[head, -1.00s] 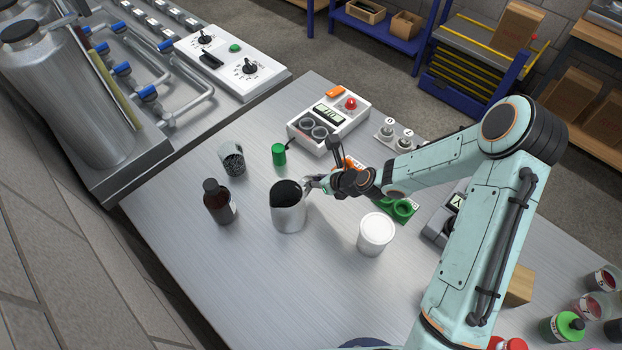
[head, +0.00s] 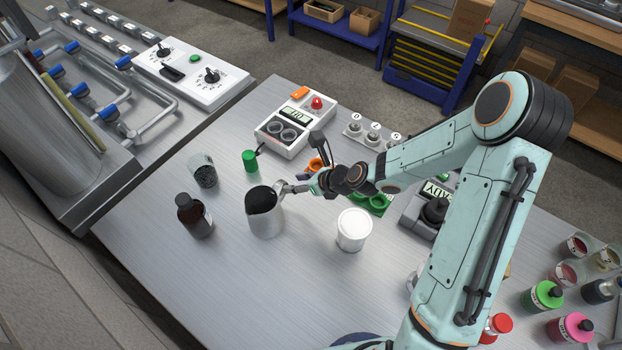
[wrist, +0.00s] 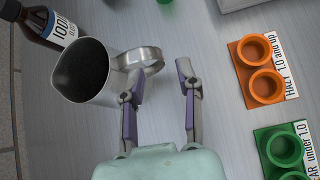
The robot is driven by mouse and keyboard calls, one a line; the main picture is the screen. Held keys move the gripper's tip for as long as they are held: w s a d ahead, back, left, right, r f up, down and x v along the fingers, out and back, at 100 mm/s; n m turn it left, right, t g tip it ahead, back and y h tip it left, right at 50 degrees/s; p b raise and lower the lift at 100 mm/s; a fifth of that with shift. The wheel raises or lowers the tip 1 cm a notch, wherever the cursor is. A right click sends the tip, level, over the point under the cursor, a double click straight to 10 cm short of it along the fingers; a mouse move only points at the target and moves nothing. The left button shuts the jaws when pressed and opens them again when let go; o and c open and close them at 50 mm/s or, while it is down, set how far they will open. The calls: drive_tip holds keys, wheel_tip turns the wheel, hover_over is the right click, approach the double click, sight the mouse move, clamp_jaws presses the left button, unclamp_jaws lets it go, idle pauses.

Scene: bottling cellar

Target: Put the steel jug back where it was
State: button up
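The steel jug (head: 264,222) stands upright on the metal table, its dark open top facing up. In the wrist view the jug (wrist: 88,75) is at the upper left, with its handle (wrist: 153,58) pointing right. My gripper (head: 287,188) is low over the table, just right of the jug at the handle side. In the wrist view my gripper's two fingers (wrist: 161,75) are spread apart. The left finger is beside or touching the handle; I cannot tell which. Nothing is clamped between the fingers.
A dark brown bottle (head: 197,221) and a beaker (head: 203,172) stand left of the jug. A white tub (head: 353,235) stands to its right. Behind are a green-bodied item (head: 250,161) and a white meter (head: 294,122). The table's front left is clear.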

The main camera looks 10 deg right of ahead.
drive_tip(key=s+d+r+n+g+h, duration=0.2)
drive_tip(key=s+r+n, duration=0.6)
drive_tip(key=s+n, duration=0.5)
drive_tip(key=s+d+r+n+g+h, duration=0.2)
drive_tip(key=s+r+n, duration=0.6)
drive_tip(key=s+n, duration=0.5)
drive_tip(key=n+g+h, duration=0.1)
drive_tip(key=n+g, duration=0.1)
drive_tip(key=n, duration=0.1)
drive_tip(key=shift+d+r+g+h, duration=0.15)
drive_tip(key=shift+d+g+h, duration=0.15)
drive_tip(key=shift+h, duration=0.1)
